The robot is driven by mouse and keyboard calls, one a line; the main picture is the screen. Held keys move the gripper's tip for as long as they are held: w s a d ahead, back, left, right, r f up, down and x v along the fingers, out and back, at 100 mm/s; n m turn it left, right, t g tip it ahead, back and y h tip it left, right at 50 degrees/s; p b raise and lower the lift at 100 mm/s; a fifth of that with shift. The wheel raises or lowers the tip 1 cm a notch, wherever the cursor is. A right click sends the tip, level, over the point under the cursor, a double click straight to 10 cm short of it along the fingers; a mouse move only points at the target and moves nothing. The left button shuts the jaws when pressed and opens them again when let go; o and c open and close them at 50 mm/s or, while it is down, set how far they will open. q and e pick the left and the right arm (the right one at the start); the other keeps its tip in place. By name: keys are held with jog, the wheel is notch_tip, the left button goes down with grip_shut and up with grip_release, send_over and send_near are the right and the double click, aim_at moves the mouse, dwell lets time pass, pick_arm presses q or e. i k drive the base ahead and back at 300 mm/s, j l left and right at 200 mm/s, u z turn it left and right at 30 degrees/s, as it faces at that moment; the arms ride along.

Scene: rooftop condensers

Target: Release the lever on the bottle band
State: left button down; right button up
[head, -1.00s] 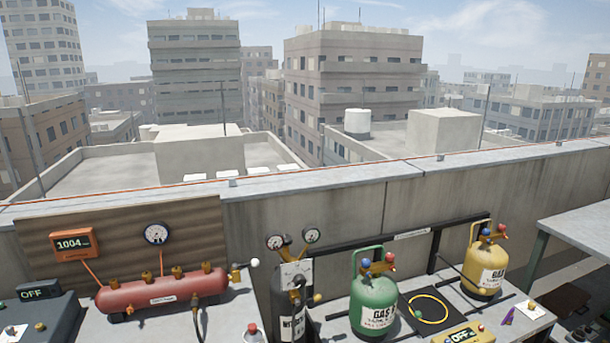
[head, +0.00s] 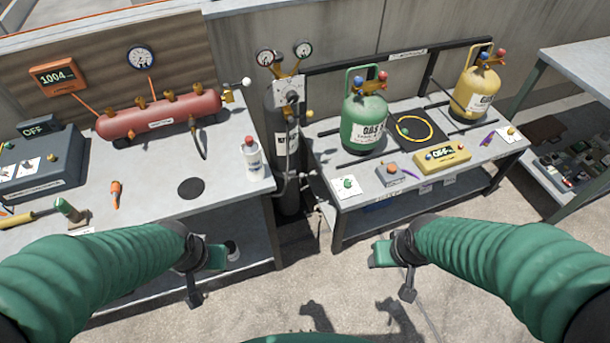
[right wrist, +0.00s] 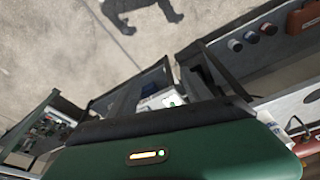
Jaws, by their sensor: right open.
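A tall dark gas bottle (head: 285,190) stands upright in the gap between two benches, with a label on its side and a regulator with two round gauges on top. A small orange-brown knob (head: 309,114) shows at its right side. I cannot make out the band or its lever clearly at this size. My left gripper (head: 205,276) is in front of the left bench, left of and nearer than the bottle. My right gripper (head: 395,274) is open and empty over the floor in front of the right bench. Both are apart from the bottle.
The left bench holds a red tank (head: 160,117), a white bottle (head: 251,158) and a grey box (head: 40,160). The right bench holds a green gas cylinder (head: 364,122), a yellow one (head: 476,92) and a yellow meter (head: 442,157). Open floor lies in front.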

aim_at(302, 175)
jog(key=i+l, duration=0.95)
jog(key=i+l+u, duration=0.2)
jog(key=u, duration=1.5)
